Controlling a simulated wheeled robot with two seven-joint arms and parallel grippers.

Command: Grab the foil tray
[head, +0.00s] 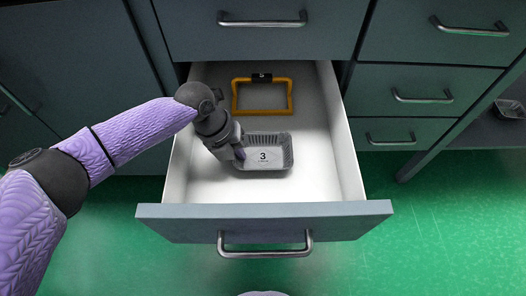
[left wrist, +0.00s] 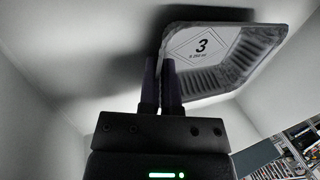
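The foil tray (head: 280,140) is a grey, ribbed, shallow tray with a label marked 3, inside the open drawer. My left gripper (head: 239,153) reaches down into the drawer at the tray's left side. In the left wrist view the tray (left wrist: 232,77) is tilted in the picture, and the two dark fingers (left wrist: 162,85) stand close together with its left wall between them. The gripper looks shut on that wall. Whether the tray touches the drawer floor is hard to tell. My right gripper is not in view.
The open drawer (head: 335,209) has pale walls around the tray. An orange frame-shaped object (head: 290,98) with a black top piece lies behind the tray. Closed drawers (head: 420,95) stand at the right. Another tray-like item (head: 510,108) sits on a shelf at far right.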

